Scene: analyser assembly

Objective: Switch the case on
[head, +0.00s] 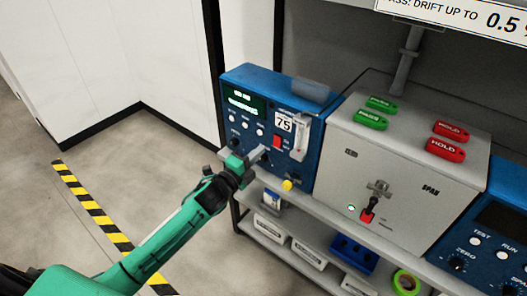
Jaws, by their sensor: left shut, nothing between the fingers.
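A grey case (335,160) stands on the bench in the middle, with a red-handled switch (367,214) low on its front. A small pale green lamp (351,208) sits left of that switch. To its left is a blue instrument (236,83) with a green display (243,102), a "75" label and a red rocker (277,142). My left gripper (261,154) is shut and empty, close to the blue instrument's lower front, below and left of the rocker. I cannot tell whether it touches the panel. It is apart from the grey case's switch. My right gripper is out of view.
Two green tags (371,120) and two red HOLD tags (446,148) lie on the case's top. Another blue instrument (488,222) stands at right. A yellow knob (287,185) sits at the bench's front edge. The lower shelf holds trays and green tape (406,282).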

